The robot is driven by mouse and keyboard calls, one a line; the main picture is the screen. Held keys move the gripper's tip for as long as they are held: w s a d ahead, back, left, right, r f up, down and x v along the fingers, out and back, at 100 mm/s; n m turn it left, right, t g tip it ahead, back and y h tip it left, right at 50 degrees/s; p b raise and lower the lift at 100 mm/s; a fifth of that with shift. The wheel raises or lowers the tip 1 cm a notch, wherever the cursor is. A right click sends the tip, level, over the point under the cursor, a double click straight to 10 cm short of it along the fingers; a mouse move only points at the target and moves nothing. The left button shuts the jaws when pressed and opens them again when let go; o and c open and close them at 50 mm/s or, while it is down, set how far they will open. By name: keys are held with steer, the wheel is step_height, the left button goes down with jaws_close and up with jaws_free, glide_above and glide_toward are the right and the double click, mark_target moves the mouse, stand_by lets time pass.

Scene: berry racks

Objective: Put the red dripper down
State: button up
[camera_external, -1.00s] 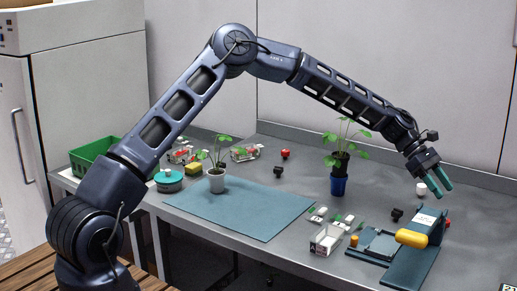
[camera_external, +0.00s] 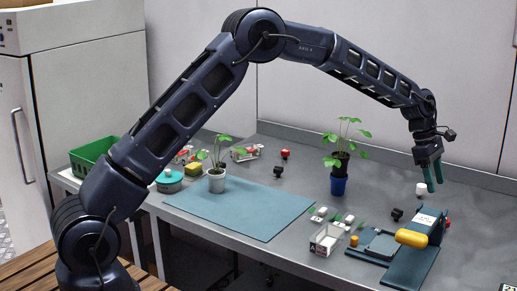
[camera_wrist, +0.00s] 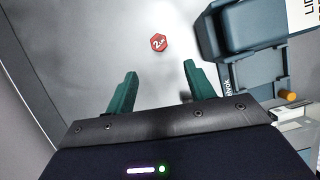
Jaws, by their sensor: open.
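In the wrist view, a red hexagonal dripper (camera_wrist: 158,42) marked "2" lies alone on the grey table, beyond my fingertips. My gripper (camera_wrist: 160,68) has its two green fingers spread, with nothing between them. In the external view, my gripper (camera_external: 435,187) points down above the back right of the table. A bit of red (camera_external: 447,222) shows there at the blue-grey device's right side; it may be the same dripper, mostly hidden. Another small red piece (camera_external: 285,153) sits by the back wall.
The blue-grey device (camera_external: 413,264) with a yellow handle (camera_external: 411,238) stands below my gripper. A white cylinder (camera_external: 421,189) and a black piece (camera_external: 397,214) are close by. A plant in a blue pot (camera_external: 338,186) stands to the left. The table's back edge has a low wall.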

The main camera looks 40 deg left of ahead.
steer(key=x, duration=1.1)
steer(key=shift+d+f, duration=0.15)
steer(key=shift+f, duration=0.2)
steer(key=c, duration=1.1)
steer(key=shift+r, duration=0.1)
step_height(320, 180, up, 20)
steer(key=shift+f, duration=0.1)
